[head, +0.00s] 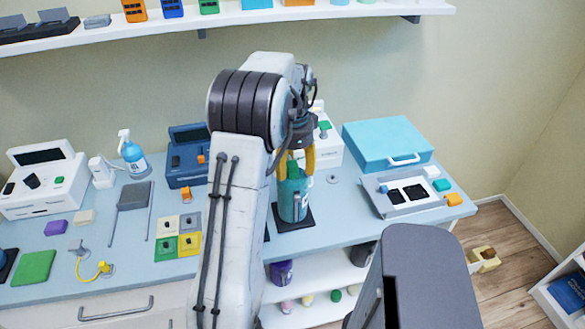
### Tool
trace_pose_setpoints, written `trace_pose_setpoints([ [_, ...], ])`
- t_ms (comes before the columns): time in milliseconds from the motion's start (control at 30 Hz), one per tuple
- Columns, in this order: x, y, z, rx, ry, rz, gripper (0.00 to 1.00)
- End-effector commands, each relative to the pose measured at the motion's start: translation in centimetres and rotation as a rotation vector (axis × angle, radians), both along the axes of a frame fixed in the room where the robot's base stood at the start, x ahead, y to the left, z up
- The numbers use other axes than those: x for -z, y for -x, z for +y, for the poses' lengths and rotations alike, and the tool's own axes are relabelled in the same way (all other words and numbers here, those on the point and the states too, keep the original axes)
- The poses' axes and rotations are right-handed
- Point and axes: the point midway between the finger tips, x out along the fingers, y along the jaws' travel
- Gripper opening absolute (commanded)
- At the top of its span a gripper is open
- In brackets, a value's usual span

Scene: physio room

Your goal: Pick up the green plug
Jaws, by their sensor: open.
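A small green piece (324,126), which looks like the green plug, sits on the white device (329,149) at the back of the counter, just right of my gripper in the picture. My gripper (296,164) points down with its yellow fingers apart. The fingers show at either side of the top of a teal bottle (293,197), which stands upright on a black pad (303,222). I cannot tell whether they touch it. My arm hides part of the counter and part of the white device.
A teal case (388,143) and a tray with black pads (401,202) stand to the right. A blue device (188,174), coloured tiles (190,243), a spray bottle (133,155) and a green pad (34,267) lie left. A shelf (240,18) runs above.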

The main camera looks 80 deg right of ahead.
Motion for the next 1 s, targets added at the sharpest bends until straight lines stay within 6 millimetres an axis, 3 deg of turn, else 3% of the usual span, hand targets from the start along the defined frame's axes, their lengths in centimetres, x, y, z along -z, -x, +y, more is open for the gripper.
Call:
trace_pose_setpoints([
  [67,0.0,0.0,0.01,0.0,0.0,0.0,0.57],
  [633,-0.01,0.0,0.0,0.0,0.0,0.0,0.07],
  [1000,-0.07,0.01,0.02,0.0,-0.001,-0.001,0.06],
])
